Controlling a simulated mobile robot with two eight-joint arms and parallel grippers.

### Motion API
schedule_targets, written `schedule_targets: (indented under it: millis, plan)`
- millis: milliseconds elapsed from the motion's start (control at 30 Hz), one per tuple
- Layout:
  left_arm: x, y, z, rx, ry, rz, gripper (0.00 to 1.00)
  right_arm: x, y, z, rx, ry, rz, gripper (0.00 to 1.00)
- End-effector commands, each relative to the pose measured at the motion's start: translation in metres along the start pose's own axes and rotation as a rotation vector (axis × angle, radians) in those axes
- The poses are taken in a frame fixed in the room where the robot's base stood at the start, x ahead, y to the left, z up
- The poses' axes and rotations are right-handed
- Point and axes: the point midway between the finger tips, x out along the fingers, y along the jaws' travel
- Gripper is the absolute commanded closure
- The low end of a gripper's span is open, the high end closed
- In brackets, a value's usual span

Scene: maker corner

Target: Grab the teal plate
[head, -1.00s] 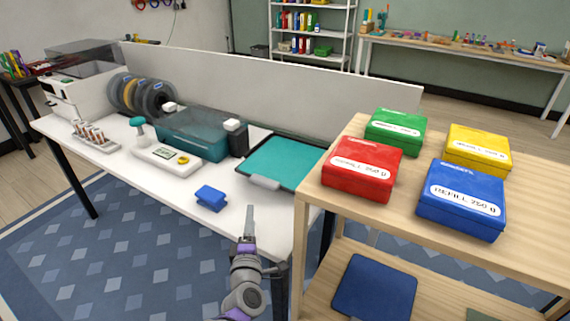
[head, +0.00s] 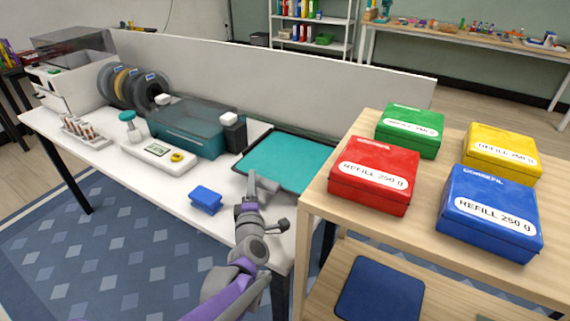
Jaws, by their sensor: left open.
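The teal plate (head: 290,157) lies flat in a dark-rimmed tray on the white table, toward its right end. A grey tab at its near edge is partly hidden by my gripper. My left gripper (head: 251,181) is at that near edge, over the tab, with its fingers pointing away toward the plate. It is open, and nothing shows held in it. I cannot tell whether it touches the tab. My right gripper is out of view.
A blue block (head: 206,199) lies left of my gripper. A teal clear-lidded box (head: 187,128) and a white scale (head: 158,156) stand further left. A wooden shelf at right bears the red box (head: 373,175), blue box (head: 489,213), green box (head: 410,130) and yellow box (head: 502,152).

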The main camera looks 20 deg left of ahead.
Motion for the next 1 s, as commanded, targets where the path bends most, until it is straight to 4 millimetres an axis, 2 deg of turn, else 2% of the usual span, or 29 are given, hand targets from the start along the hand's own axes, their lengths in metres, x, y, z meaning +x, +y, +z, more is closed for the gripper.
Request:
schedule_targets:
  millis: [100,300,633,1000]
  plan:
    - [0.0066,0.0,-0.0005,0.0,0.001,0.0,0.4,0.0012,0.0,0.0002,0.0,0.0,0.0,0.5]
    - [0.0065,0.0004,-0.0004,0.0,0.0,0.0,0.42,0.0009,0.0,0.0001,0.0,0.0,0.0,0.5]
    - [0.0063,0.0002,-0.0003,0.0,0.0,0.0,1.0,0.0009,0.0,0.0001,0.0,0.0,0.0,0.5]
    - [0.0062,0.0002,-0.0002,0.0,0.0,0.0,1.0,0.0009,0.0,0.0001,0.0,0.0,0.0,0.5]
